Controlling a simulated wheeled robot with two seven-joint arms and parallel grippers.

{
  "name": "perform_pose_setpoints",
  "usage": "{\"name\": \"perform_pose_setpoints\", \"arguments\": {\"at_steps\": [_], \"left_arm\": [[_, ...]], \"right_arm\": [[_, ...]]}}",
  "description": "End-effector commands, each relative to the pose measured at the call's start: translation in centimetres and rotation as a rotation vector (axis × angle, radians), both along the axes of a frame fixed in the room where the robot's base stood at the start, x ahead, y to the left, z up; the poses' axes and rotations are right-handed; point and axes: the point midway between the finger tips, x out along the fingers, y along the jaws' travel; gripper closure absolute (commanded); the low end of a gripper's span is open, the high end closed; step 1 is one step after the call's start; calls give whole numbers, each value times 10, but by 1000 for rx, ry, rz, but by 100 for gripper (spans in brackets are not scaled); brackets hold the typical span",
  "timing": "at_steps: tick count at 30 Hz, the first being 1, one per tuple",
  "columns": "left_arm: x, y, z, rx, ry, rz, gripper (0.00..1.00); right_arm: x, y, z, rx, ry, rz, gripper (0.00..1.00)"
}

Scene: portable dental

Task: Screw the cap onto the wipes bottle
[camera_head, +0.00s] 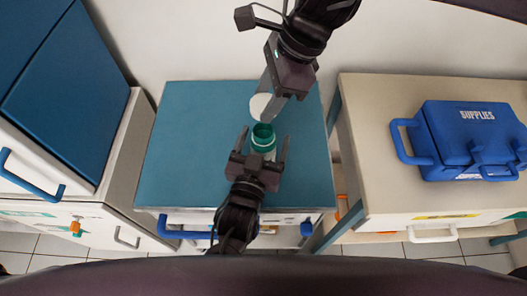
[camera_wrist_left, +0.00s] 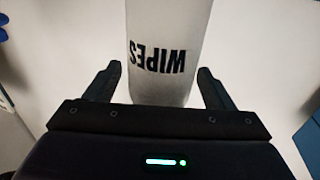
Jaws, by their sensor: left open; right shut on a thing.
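The wipes bottle (camera_head: 263,141) stands upright on the teal cart top, its green mouth open and uncapped. Its white side with the word WIPES (camera_wrist_left: 158,60) fills the middle of the left wrist view. My left gripper (camera_head: 264,137) is open, with one finger on each side of the bottle and gaps to both. My right gripper (camera_head: 272,100) comes in from the top and is shut on a white round cap (camera_head: 260,105). The cap is just behind the bottle mouth in the head view; its height above the bottle is hard to tell.
The teal cart top (camera_head: 180,150) is otherwise clear. A blue supplies case (camera_head: 455,135) sits on a beige cabinet (camera_head: 375,185) at the right. A white cabinet with blue doors (camera_head: 70,95) stands at the left. A pale wall is behind.

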Motion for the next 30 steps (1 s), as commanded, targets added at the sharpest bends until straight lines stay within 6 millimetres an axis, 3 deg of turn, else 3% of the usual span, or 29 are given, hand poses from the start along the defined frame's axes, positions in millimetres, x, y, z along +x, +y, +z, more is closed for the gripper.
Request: {"name": "perform_pose_setpoints", "arguments": {"at_steps": [6, 15, 30], "left_arm": [[15, -4, 0, 0, 1, 0, 24], [16, -4, 0, 0, 0, 0, 24], [15, -4, 0, 0, 1, 0, 89]], "right_arm": [[0, 0, 0, 0, 0, 0, 76], [0, 0, 0, 0, 0, 0, 76], [0, 0, 0, 0, 0, 0, 77]]}}
